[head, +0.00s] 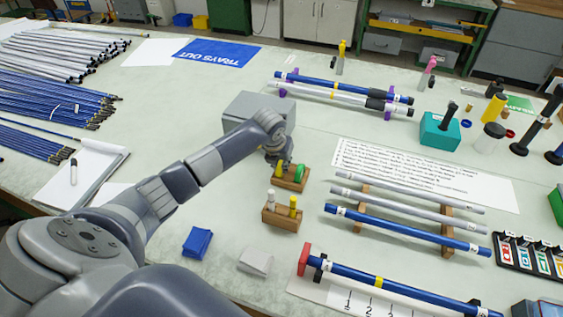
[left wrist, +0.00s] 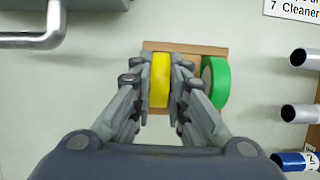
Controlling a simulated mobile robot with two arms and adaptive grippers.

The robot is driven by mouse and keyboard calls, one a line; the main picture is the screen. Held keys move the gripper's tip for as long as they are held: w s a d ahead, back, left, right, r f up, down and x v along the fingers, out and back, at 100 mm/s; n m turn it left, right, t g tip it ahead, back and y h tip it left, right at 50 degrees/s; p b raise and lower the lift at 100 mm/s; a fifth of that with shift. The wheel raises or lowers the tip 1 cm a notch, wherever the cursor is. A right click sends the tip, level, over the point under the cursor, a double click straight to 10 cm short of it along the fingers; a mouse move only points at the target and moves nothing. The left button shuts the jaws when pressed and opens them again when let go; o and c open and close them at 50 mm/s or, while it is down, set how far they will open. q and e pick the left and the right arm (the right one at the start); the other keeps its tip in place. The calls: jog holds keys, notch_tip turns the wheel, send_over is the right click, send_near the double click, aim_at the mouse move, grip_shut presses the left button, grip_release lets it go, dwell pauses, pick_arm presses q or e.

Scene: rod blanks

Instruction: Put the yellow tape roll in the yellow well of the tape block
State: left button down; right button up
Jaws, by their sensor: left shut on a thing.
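The tape block (head: 293,184) is a small brown wooden block near the middle of the table in the head view; it also shows in the left wrist view (left wrist: 210,50). My left gripper (left wrist: 160,80) is over the block, its fingers shut on the yellow tape roll (left wrist: 160,78). The yellow roll (head: 278,170) stands on edge at the block's left part. The green tape roll (left wrist: 215,82) stands on the block to its right, apart from the fingers. The fingers hide the wells, so I cannot tell how deep the yellow roll sits. My right gripper is not in view.
A second wooden block (head: 281,217) with white and yellow pieces stands just in front. A grey box (head: 248,108) is behind my left arm. Rods on wooden rests (head: 405,215) lie to the right. A blue cloth (head: 197,242) and a grey cloth (head: 255,262) lie nearer.

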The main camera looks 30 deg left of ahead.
pick_arm(q)
jog(key=c, duration=1.6)
grip_release()
jog(key=shift+o, duration=0.2)
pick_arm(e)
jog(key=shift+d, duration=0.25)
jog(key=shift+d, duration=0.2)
pick_arm(q)
jog(key=shift+r+p, duration=0.2)
jog(key=shift+p, duration=0.1)
jog(key=shift+r, duration=0.15)
jog(key=b+v, duration=0.2)
jog(key=v, duration=0.9)
jog(key=shift+s+r+b, duration=0.25)
jog(key=shift+b, duration=0.15)
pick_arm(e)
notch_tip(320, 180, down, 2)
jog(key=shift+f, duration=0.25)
pick_arm(q)
jog(key=shift+d+f, duration=0.1)
jog(key=shift+d, duration=0.05)
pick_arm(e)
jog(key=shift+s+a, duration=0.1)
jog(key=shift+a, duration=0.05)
